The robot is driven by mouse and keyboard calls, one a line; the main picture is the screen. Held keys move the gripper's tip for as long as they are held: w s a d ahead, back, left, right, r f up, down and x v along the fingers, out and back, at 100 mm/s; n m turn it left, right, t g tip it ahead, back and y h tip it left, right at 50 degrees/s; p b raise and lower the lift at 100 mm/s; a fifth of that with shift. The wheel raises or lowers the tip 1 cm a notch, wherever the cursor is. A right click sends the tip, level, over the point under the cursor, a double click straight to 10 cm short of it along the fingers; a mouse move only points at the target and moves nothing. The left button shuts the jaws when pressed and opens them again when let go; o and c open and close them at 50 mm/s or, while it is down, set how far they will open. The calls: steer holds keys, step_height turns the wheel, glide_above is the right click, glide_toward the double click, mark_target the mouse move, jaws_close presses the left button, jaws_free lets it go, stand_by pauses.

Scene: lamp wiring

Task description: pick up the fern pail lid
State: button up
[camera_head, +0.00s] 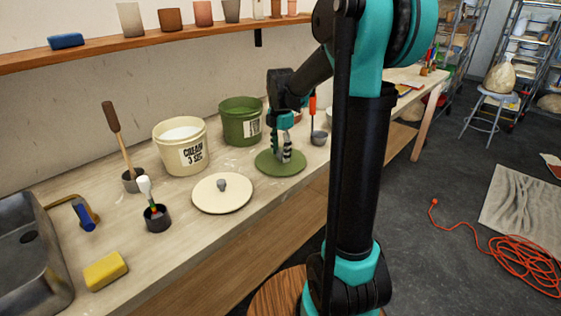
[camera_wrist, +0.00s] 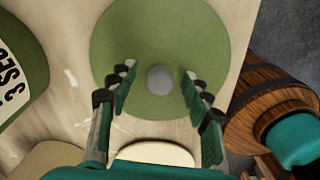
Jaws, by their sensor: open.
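The fern pail lid is a flat green disc (camera_head: 268,164) lying on the workbench, in front of the green pail. In the wrist view the lid (camera_wrist: 125,45) shows from above, with a round grey knob (camera_wrist: 159,79) at its middle. My gripper (camera_head: 284,152) is over the lid in the head view. In the wrist view my gripper (camera_wrist: 158,82) is open, one finger on each side of the knob, with gaps on both sides. The fingers hide part of the lid, and the head view does not show the knob clearly. The green pail (camera_head: 240,122) stands open behind.
A cream pail (camera_head: 181,148) stands to the left, with a cream lid (camera_head: 222,194) in front of it. A small grey cup (camera_head: 319,138) holding an orange-handled tool is right of my gripper. A sink (camera_head: 30,255) and yellow sponge (camera_head: 105,271) are at the left.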

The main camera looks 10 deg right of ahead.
steer(key=shift+f, duration=0.25)
jaws_close()
stand_by(0.3)
